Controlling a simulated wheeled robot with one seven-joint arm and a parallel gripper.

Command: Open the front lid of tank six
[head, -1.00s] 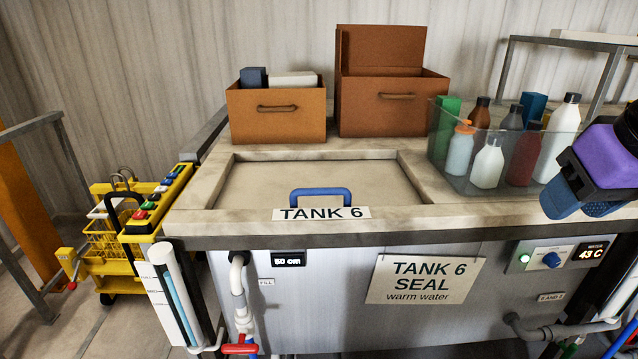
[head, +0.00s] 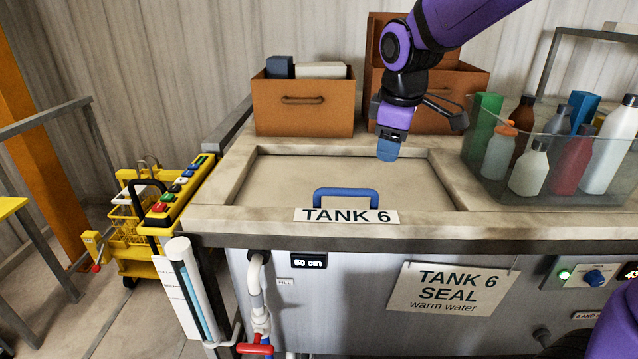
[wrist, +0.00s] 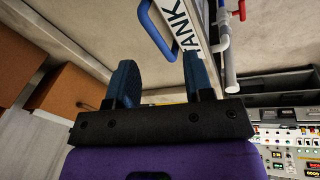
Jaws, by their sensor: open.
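The front lid of tank six (head: 290,180) is a beige panel lying flat and closed in the tank's top frame. Its blue handle (head: 346,193) stands at the front edge, just behind the TANK 6 label (head: 346,216). My gripper (head: 387,152) hangs above the lid's back right part, behind and right of the handle, pointing down and apart from it. In the wrist view my two blue fingers (wrist: 160,85) are spread with nothing between them. The blue handle (wrist: 155,30) shows beyond the fingertips there.
Two brown boxes, the left (head: 303,105) and the right (head: 450,95), stand behind the lid. A clear bin of bottles (head: 500,190) stands to the right. A yellow cart (head: 135,235) is at the left. A pipe with a red valve (head: 255,349) runs down the tank's front.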

